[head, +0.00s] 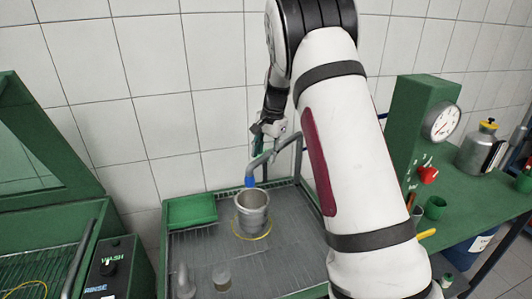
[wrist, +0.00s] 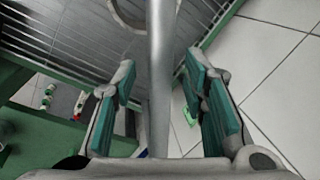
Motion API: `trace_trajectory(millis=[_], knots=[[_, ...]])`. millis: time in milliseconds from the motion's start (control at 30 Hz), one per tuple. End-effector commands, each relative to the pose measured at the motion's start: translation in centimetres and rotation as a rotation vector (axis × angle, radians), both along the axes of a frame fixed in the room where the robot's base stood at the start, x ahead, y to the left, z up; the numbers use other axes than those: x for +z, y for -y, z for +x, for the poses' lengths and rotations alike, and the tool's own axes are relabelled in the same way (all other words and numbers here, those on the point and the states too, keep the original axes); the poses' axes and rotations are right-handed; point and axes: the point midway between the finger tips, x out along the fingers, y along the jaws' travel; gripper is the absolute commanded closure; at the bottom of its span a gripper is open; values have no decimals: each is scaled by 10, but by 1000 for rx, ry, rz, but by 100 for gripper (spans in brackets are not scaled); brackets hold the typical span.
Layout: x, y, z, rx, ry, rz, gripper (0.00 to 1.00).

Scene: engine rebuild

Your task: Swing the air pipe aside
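The air pipe (head: 262,160) is a grey bent tube with a blue end. In the head view its blue end points down over a metal cylinder (head: 252,212) on the grey rack. My gripper (head: 268,130) is at the pipe's upper part, partly hidden by my arm. In the wrist view the pipe (wrist: 160,60) runs between the two green-padded fingers of my gripper (wrist: 161,72). The fingers are spread, with a visible gap on each side of the pipe. The pipe's far part is hidden behind my arm in the head view.
The wash bay (head: 185,250) has green rims and a green tray (head: 192,210) at the back left. A control box (head: 118,265) is to the left. A green gauge panel (head: 415,125) and a metal can (head: 482,150) stand right.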

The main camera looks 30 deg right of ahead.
Motion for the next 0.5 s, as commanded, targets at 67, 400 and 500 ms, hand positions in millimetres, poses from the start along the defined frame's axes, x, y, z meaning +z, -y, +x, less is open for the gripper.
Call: trace_trajectory(millis=[67, 400, 500], knots=[[-2, 0, 0, 0, 0, 0, 60], [-3, 0, 1, 0, 1, 0, 79], [-3, 0, 1, 0, 1, 0, 100]])
